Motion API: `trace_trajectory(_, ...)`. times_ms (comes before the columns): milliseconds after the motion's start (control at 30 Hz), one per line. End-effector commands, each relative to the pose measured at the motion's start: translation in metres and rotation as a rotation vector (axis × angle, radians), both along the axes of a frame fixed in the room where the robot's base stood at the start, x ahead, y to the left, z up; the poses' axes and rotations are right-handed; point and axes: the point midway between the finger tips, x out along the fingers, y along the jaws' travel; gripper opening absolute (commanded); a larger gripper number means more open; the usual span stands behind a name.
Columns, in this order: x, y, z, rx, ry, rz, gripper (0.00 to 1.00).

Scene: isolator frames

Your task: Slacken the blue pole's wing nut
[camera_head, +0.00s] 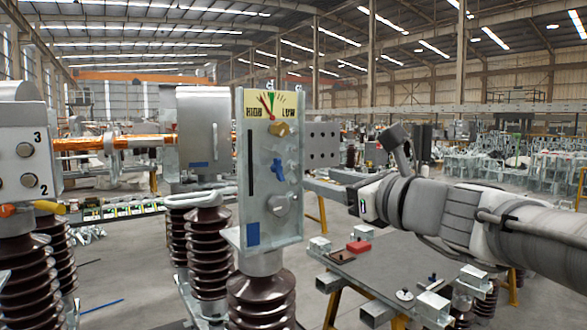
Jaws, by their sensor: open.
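A tall grey metal panel (247,110) stands on a brown ribbed insulator (262,298) in the middle of the head view, with a blue rectangle (252,233) low on it. I cannot tell whether the blue rectangle or the nut's colour marks the blue pole. My gripper (325,187) is at the right of the panel, open and apart from the blue nut. Its fingertips are small and hard to make out.
A grey box (204,120) on another insulator stands behind left, and a numbered box (22,150) at the far left. A plate with holes (323,143) juts out right of the panel.

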Motion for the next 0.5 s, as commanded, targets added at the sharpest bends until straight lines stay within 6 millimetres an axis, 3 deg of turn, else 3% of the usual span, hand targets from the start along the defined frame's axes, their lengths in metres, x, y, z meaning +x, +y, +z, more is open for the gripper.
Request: trace_trajectory(500,0.084,0.057,0.0,-0.001,0.002,0.003,0.55)
